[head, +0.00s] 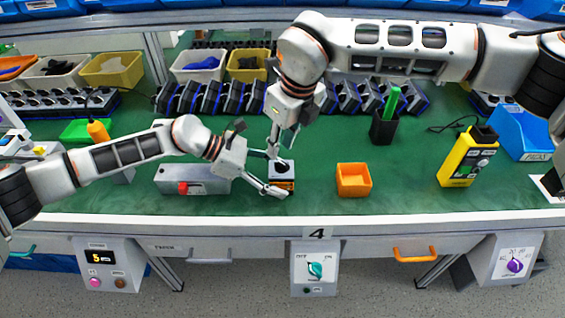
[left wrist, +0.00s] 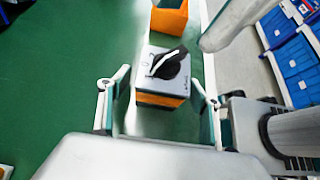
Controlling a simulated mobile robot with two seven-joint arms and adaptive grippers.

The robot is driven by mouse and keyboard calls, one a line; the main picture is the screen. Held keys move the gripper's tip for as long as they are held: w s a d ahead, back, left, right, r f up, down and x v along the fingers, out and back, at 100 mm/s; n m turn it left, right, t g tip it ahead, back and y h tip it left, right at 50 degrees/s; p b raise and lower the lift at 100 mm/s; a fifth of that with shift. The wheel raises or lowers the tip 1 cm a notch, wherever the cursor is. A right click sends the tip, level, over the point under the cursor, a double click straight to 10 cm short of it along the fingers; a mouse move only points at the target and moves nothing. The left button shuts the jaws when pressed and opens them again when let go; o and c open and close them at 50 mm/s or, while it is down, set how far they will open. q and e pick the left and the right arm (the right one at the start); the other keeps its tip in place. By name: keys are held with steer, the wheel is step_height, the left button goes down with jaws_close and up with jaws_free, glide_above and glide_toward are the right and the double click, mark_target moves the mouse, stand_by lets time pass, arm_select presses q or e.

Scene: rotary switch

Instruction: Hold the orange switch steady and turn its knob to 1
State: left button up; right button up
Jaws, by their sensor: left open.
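The orange switch (head: 282,178) stands on the green table in front of my arms, a small box with orange sides, a grey top and a black knob (head: 281,166). In the left wrist view, the switch (left wrist: 160,99) sits between the fingers of my left gripper (left wrist: 160,80), with a gap on each side. The knob (left wrist: 172,63) has a white pointer line slanting across it; the printed marks are too small to read. My left gripper (head: 277,173) is open around the switch. My right gripper (head: 273,143) points down just above the knob; its finger opening is unclear.
An orange bin (head: 354,180) stands right of the switch, and a grey box with a red knob (head: 192,180) stands to its left. A yellow device (head: 468,158) and a black holder (head: 384,128) are farther right. The table's front edge is close.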

arm_select(q)
steer(key=shift+a, duration=0.1)
steer(key=v, duration=1.2)
